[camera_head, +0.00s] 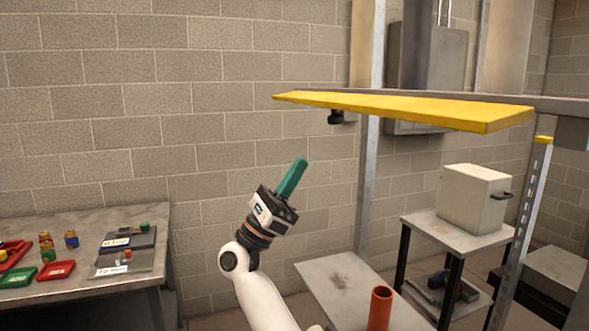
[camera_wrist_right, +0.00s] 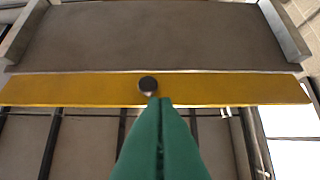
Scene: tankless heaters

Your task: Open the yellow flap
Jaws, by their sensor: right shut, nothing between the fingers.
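The yellow flap (camera_head: 420,108) is a long thin panel on a grey metal frame, lying close to level in the head view. A small black knob (camera_head: 336,117) hangs under its left end. In the right wrist view the flap (camera_wrist_right: 60,90) spans the width as a yellow strip, with the round black knob (camera_wrist_right: 148,84) near its middle. My right gripper (camera_head: 301,163) has green fingers, shut and empty, pointing up below and left of the flap. In the wrist view the fingertips (camera_wrist_right: 159,101) appear just below the knob; contact cannot be told. My left gripper is not in view.
A grey metal post (camera_head: 367,180) stands behind the flap. A small table (camera_head: 350,285) with an orange cylinder (camera_head: 380,308) is below. A white box (camera_head: 473,198) sits on a stand at right. A workbench (camera_head: 90,217) with coloured bins is at left.

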